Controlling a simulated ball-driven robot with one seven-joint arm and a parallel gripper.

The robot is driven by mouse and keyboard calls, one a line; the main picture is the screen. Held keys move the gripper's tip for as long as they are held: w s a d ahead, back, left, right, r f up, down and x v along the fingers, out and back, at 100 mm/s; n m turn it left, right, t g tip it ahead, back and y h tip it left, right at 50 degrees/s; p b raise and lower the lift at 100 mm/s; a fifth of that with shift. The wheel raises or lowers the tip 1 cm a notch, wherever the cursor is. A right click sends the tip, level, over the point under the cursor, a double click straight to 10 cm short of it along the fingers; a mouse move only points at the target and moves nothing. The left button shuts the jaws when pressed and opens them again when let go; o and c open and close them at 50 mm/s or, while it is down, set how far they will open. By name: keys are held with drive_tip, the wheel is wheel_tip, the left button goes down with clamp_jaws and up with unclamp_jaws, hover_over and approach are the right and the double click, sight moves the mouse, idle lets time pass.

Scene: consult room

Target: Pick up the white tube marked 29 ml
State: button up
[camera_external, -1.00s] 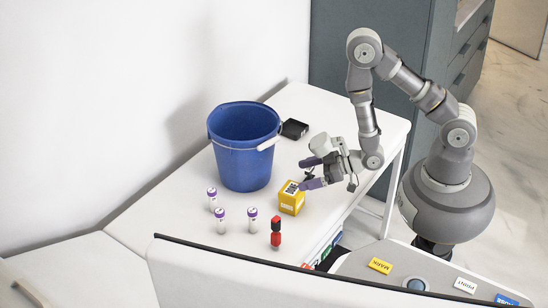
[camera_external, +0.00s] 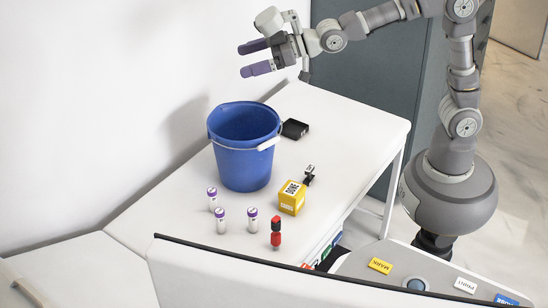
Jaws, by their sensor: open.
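My gripper (camera_external: 253,58) is high above the table's back edge, behind and above the blue bucket, pointing left. Its two purple fingers are apart with nothing between them. It is far from the tubes.
A blue bucket (camera_external: 240,155) stands behind the tubes. A black box (camera_external: 295,129), a yellow box (camera_external: 292,200), a small black item (camera_external: 309,176) and a red and black bottle (camera_external: 277,236) are on the table (camera_external: 345,130). A dark-edged panel (camera_external: 260,252) runs along the front.

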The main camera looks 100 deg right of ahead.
drive_tip(key=s+a+r, duration=0.1)
drive_tip(key=s+r, duration=0.2)
drive_tip(key=r, duration=0.4)
drive_tip(key=s+a+r, duration=0.2)
drive_tip(key=s+r, duration=0.1)
drive_tip(key=r, duration=0.5)
drive_tip(key=shift+s+a+t, duration=0.2)
drive_tip(key=shift+s+t, duration=0.1)
drive_tip(key=shift+s, duration=0.05)
drive_tip(key=shift+y, duration=0.6)
drive_tip(key=s+r, duration=0.4)
drive_tip(key=s+a+r, duration=0.1)
drive_tip(key=s+r, duration=0.2)
drive_tip(key=s+a+r, duration=0.1)
drive_tip(key=s+r, duration=0.3)
drive_tip(key=shift+s+r, duration=0.3)
drive_tip(key=c, duration=0.3)
drive_tip(key=shift+s+a+r, duration=0.1)
drive_tip(key=shift+s+r, duration=0.1)
drive_tip(key=shift+s, duration=0.05)
drive_tip(key=c, duration=0.3)
drive_tip(key=shift+c, duration=0.7)
drive_tip(key=shift+w, duration=0.1)
